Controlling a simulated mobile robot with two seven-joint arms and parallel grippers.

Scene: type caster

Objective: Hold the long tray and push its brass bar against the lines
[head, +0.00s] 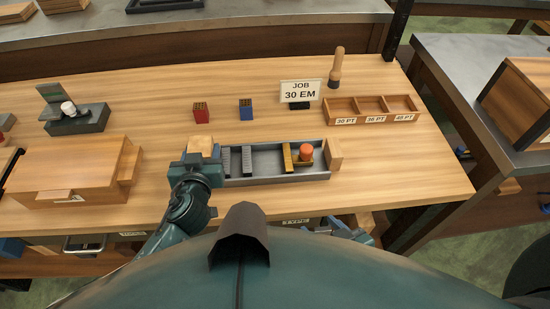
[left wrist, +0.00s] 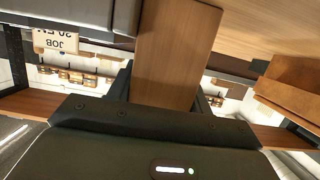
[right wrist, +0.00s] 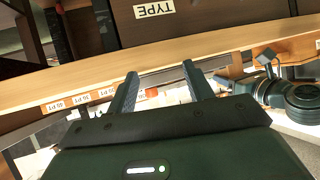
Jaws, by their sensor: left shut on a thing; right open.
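The long grey tray (head: 268,178) lies on the wooden table with a wooden block at each end. Its brass bar (head: 288,158) stands across the tray's right part, beside an orange-topped piece (head: 306,152). The grey lines (head: 246,159) stand in the left part, with bare tray floor between them and the bar. My left gripper (head: 198,158) is shut on the left wooden end block (head: 200,143); the block (left wrist: 178,50) fills the space between its fingers in the left wrist view. My right gripper (right wrist: 162,85) is open and empty, low by the table's front edge.
A JOB 30 EM card (head: 300,92), a red block (head: 200,112) and a blue block (head: 246,109) stand behind the tray. A three-part wooden box (head: 372,110) is at back right. A wooden case (head: 70,172) stands left. The table right of the tray is clear.

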